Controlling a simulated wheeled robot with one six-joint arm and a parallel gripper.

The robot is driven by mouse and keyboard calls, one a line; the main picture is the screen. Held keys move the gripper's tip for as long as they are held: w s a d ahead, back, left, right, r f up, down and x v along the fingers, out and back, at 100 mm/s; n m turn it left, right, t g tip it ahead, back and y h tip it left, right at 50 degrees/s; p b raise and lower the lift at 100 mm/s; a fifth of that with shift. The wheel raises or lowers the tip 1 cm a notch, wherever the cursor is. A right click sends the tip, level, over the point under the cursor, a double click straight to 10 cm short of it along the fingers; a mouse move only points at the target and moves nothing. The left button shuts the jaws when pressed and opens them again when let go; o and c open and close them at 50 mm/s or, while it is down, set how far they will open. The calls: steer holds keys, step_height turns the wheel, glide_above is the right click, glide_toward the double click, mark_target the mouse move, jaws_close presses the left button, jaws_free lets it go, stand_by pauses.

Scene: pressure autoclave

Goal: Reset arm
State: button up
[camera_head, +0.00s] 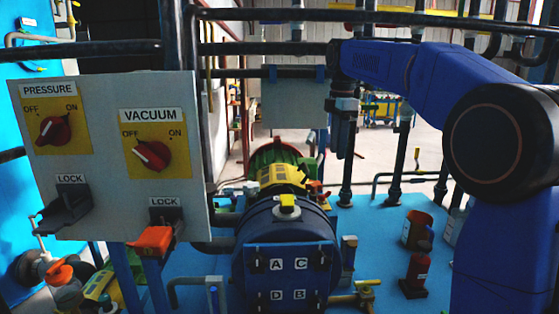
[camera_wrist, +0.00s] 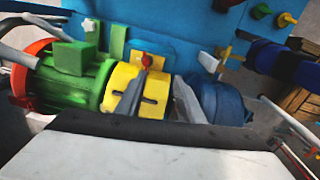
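My blue arm comes in from the right side of the head view and reaches across to the upper middle. My gripper (camera_head: 342,150) hangs down from its end, over the blue platform and to the right of the motor. In the wrist view my gripper (camera_wrist: 158,95) shows two grey fingers spread apart, with nothing between them. Beyond the fingers are a green motor (camera_wrist: 65,85), a yellow coupling guard (camera_wrist: 122,75) and a blue rounded body (camera_wrist: 222,100). I cannot tell how far the fingers are from them.
A control panel (camera_head: 105,200) with red PRESSURE and VACUUM knobs stands at the left. A blue vessel (camera_head: 285,235) marked A, B, C, D is in the middle. Dark pipes (camera_head: 350,16) cross above. Red fittings (camera_head: 415,270) stand on the blue platform (camera_head: 375,225).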

steer(key=s+d+f+m+t, duration=0.1)
steer(key=s+d+m, duration=0.15)
steer(key=s, duration=0.35)
steer(key=s+d+f+m, duration=0.1)
steer(key=s+f+m, duration=0.15)
steer(key=s, duration=0.35)
steer(key=s+d+f+m+t, duration=0.1)
steer(key=s+d+f+m, duration=0.1)
steer(key=s+f+m, duration=0.5)
steer(key=s+d+f+m+t, duration=0.2)
steer(key=s+f+m, duration=0.5)
steer(key=s+f, duration=0.7)
steer(key=s, duration=0.6)
steer(key=shift+s+d+f, duration=0.25)
steer(key=shift+s+f, duration=0.05)
steer(key=shift+s, duration=0.05)
